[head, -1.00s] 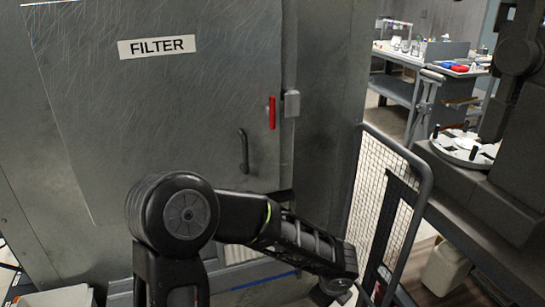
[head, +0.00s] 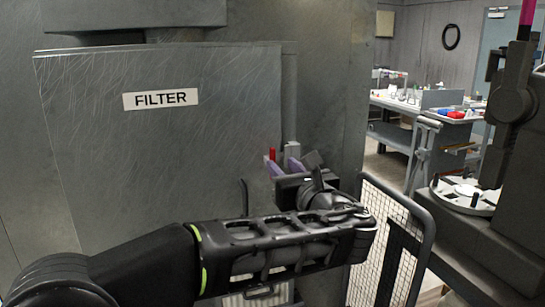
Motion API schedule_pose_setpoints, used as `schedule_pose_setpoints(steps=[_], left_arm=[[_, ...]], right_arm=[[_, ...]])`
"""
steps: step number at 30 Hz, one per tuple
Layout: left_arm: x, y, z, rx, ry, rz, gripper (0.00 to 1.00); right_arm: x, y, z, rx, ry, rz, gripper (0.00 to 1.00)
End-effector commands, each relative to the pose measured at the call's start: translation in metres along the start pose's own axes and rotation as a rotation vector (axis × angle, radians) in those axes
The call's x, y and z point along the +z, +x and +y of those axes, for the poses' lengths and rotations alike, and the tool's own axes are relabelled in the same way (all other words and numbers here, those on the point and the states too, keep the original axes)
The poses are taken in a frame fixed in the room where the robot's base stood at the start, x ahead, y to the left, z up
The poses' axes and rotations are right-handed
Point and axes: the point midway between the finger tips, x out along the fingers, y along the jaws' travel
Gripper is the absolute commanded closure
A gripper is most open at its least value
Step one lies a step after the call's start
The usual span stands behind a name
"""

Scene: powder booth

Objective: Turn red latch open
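The red latch (head: 272,153) is on the right edge of the grey cabinet door (head: 150,150) labelled FILTER. Only its upper end shows; the rest is hidden behind my gripper. My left gripper (head: 285,168) is raised in front of the latch. Its two purple fingers point at the door and stand apart with a gap between them. The left finger overlaps the latch in the picture; I cannot tell whether it touches. My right gripper is not in view.
A grey latch bracket (head: 292,150) sits just right of the latch. A dark door handle (head: 244,197) is below left, partly hidden by my arm. A mesh guard (head: 385,240) stands to the right. A workbench (head: 400,130) is farther back.

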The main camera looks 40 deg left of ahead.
Motion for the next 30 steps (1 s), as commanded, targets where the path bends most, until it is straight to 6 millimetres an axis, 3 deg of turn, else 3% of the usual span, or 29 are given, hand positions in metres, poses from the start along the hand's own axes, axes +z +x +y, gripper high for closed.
schedule_pose_setpoints(steps=[15, 26, 30], left_arm=[[0.000, 0.068, 0.000, 0.001, 0.001, 0.002, 0.67], [-0.001, 0.075, 0.000, -0.001, 0.000, 0.001, 0.67], [-0.001, 0.075, 0.000, -0.001, 0.000, 0.001, 0.78]], right_arm=[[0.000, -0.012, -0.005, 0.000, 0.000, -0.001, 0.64], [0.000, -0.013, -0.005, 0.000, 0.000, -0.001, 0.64], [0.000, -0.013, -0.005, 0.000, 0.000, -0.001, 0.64]])
